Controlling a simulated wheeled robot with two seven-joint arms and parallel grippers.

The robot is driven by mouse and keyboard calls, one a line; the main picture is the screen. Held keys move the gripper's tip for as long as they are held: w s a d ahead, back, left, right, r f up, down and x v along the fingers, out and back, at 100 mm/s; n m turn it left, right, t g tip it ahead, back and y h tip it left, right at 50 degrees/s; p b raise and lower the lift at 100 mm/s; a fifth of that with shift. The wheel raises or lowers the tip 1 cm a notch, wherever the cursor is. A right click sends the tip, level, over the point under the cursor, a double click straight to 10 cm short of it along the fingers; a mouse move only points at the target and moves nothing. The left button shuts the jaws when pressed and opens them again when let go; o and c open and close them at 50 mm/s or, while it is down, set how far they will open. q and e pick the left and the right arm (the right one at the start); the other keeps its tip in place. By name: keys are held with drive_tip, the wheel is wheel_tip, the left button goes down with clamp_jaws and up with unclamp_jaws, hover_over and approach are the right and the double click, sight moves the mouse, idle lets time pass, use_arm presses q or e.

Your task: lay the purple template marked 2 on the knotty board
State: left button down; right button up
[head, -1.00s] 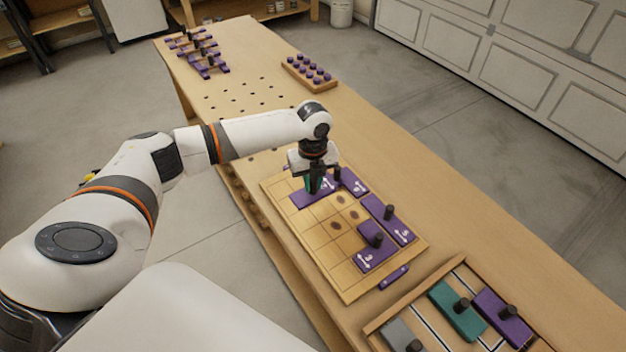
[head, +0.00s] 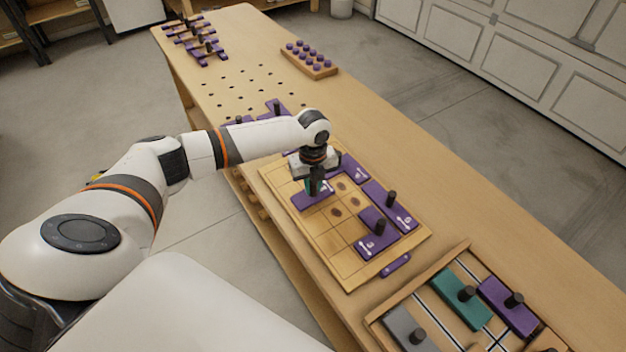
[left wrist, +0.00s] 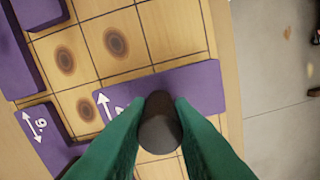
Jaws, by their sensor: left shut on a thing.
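My left gripper (head: 314,188) is shut on the dark knob (left wrist: 160,125) of a purple template (head: 309,201). The template is over the far left part of the knotty board (head: 345,272). In the left wrist view the template (left wrist: 205,86) shows a white arrow, but the fingers hide its number. It lies slightly askew to the grid lines, and I cannot tell whether it touches the board. Other purple templates lie on the board: one at the back (head: 352,170), one on the right (head: 396,213) and one marked 3 (head: 372,243). My right gripper is out of view.
Knots show in bare cells mid-board. A wooden tray (head: 378,326) at the front right holds grey (head: 402,328), teal (head: 457,300) and purple (head: 503,305) blocks with knobs. A rack of purple pegs (head: 310,62) and more purple pieces (head: 202,45) stand farther back.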

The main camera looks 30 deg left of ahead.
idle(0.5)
use_arm(q)
drive_tip(key=shift+p, duration=0.35)
drive_tip(key=shift+f, duration=0.45)
idle(0.9)
drive_tip(key=shift+f, duration=0.65)
idle(1.0)
idle(0.9)
drive_tip(key=c, duration=1.2)
unclamp_jaws()
drive_tip(key=shift+o, duration=0.6)
